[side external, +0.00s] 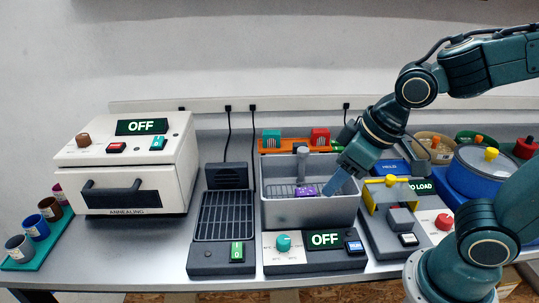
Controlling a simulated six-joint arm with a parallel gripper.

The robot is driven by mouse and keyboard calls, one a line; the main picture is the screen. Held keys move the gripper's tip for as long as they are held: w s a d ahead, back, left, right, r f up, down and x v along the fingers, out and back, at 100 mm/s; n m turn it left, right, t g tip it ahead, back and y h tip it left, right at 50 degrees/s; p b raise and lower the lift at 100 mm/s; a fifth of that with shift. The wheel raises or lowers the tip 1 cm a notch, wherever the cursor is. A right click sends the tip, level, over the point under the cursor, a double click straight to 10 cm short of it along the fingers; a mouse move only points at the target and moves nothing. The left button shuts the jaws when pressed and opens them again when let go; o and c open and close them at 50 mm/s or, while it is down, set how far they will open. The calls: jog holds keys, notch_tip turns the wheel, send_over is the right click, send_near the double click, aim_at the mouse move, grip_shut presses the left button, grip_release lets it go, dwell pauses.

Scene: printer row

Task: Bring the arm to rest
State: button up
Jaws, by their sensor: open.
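My gripper (336,185) reaches down from the right into the right part of an open grey tub (300,212). A small purple piece (304,191) lies in the tub to the left of the fingers. A grey post (303,163) stands in the tub behind the purple piece. I cannot tell whether the fingers touch the tub wall.
A white annealing oven (125,165) reading OFF stands at left. A black grated unit (224,215) sits left of the tub. Cups (36,227) stand far left.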

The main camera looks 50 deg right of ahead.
jog(key=s+d+r+m+h, duration=0.1)
jog(key=s+d+r+m, duration=0.1)
jog(key=s+d+r, duration=0.3)
jog(key=shift+s+d+r+t, duration=0.2)
jog(key=shift+s+d+t, duration=0.15)
jog(key=shift+s, duration=0.4)
